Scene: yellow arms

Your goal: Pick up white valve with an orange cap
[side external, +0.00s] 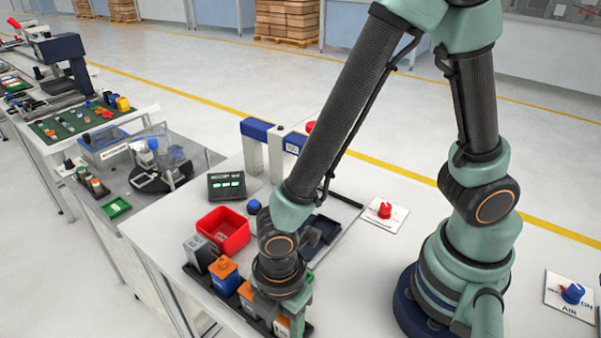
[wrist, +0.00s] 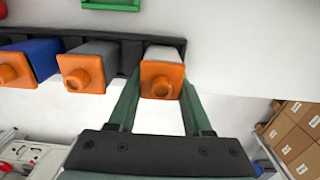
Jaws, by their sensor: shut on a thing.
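The white valve with an orange cap (wrist: 162,78) is at the right end of a dark rack (wrist: 131,55) in the wrist view. My gripper (wrist: 160,88) has one green finger on each side of it and is shut on it. In the side view, the white valve (side external: 283,324) is low in the picture, partly hidden by my gripper (side external: 294,312). The valve is still in line with the others at the rack, and I cannot tell whether it is lifted at all.
A grey valve with an orange cap (wrist: 85,68) and a blue one (wrist: 35,58) stand left of it in the rack. A red bin (side external: 223,231) is behind the rack. A dark tray (side external: 318,232) and a red knob plate (side external: 384,211) lie farther back.

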